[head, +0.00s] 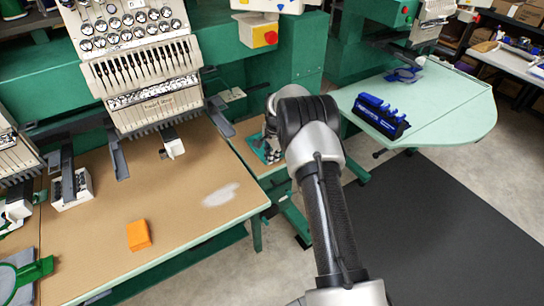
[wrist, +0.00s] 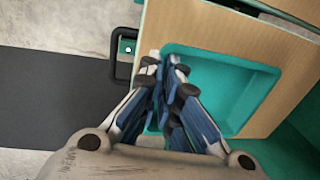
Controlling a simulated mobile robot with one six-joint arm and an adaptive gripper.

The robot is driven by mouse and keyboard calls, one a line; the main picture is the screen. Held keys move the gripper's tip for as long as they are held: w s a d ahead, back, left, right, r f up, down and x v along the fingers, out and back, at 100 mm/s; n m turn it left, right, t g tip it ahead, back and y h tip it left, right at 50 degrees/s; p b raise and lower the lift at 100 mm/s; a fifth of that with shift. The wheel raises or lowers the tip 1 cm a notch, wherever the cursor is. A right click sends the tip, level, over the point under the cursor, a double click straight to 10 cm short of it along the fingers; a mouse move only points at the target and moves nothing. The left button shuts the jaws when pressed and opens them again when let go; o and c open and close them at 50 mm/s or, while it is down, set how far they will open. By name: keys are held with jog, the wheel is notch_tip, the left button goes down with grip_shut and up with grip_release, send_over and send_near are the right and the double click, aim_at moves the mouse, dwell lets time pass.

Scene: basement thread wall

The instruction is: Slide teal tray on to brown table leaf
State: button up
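The teal tray (wrist: 230,65) lies on a brown board (wrist: 205,22), which I take to be the brown table leaf, in the wrist view. My gripper (wrist: 164,62) reaches over the tray's left side, its fingertips close together at the left rim. I cannot tell whether they pinch the rim or only hover beside it. In the head view my arm hides most of the tray and gripper. A narrow brown surface (head: 243,129) shows left of my arm, beside the big brown table (head: 95,225).
An orange block (head: 138,235) sits on the big brown table before an embroidery machine (head: 140,75). A pale green table (head: 450,110) with a blue-and-black rack (head: 382,115) stands right. A black handle (wrist: 115,62) juts beside the board. A dark floor mat (head: 430,220) is clear.

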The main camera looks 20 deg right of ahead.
jog(key=o, duration=0.5)
jog(key=shift+r, duration=0.1)
jog(key=r, duration=0.4)
jog(key=s+r, duration=0.1)
jog(key=r, duration=0.6)
jog(key=shift+s+d+r, duration=0.1)
jog(key=shift+s+r, duration=0.2)
jog(key=shift+r, duration=0.05)
